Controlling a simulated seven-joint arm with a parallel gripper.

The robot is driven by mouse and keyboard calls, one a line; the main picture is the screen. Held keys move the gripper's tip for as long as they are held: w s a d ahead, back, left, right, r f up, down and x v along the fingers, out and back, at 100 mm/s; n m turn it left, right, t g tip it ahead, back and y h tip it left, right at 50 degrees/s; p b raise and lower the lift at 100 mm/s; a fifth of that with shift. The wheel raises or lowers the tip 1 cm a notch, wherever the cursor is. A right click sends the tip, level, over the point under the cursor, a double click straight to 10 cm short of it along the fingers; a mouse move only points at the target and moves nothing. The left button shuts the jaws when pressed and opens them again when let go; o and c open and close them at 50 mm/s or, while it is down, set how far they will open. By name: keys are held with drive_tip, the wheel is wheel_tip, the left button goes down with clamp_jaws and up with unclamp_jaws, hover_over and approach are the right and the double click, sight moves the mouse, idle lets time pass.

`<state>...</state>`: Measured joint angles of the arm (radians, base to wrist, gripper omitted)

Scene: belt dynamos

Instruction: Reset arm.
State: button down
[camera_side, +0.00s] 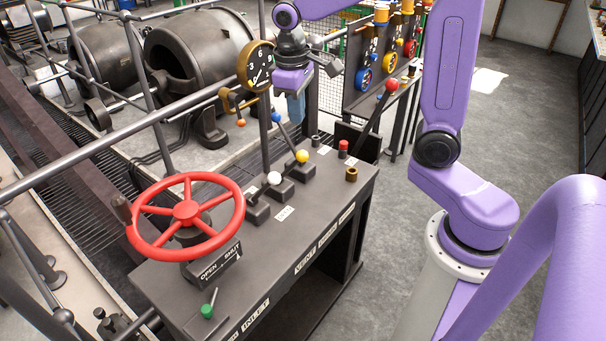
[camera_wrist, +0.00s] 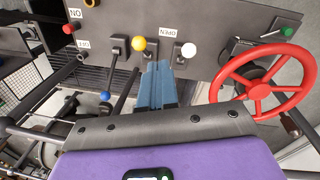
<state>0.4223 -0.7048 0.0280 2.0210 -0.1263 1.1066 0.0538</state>
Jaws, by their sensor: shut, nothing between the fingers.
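My gripper (camera_side: 296,108) hangs from my purple arm above the back edge of a dark control desk (camera_side: 330,200). In the wrist view its blue fingers (camera_wrist: 157,84) are together with nothing between them. Below it on the desk stand levers with a white knob (camera_side: 274,178), a yellow knob (camera_side: 302,156) and a blue knob (camera_side: 276,117). In the wrist view the fingertips overlap the desk between the yellow knob (camera_wrist: 138,44) and the white knob (camera_wrist: 189,50); I cannot tell the exact height, and no contact shows.
A red handwheel (camera_side: 187,210) and a green-knobbed lever (camera_side: 208,310) are at the desk's left end. A round gauge (camera_side: 256,66) stands close left of my gripper. A red-knobbed lever (camera_side: 391,86) rises behind right. Railings and dark drums (camera_side: 200,62) lie behind. Floor (camera_side: 385,240) is clear to the right.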

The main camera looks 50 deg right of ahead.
drive_tip(key=s+a+f+n, duration=0.1)
drive_tip(key=s+n, duration=0.2)
drive_tip(key=s, duration=0.5)
drive_tip(key=s+a+f+n+y, duration=0.1)
drive_tip(key=s+a+n, duration=0.1)
drive_tip(key=s, duration=0.6)
drive_tip(key=s+a+f+n, duration=0.2)
drive_tip(key=s+n, duration=0.2)
drive_tip(key=s, duration=0.3)
drive_tip(key=shift+s+y, duration=0.3)
drive_tip(key=shift+s, duration=0.1)
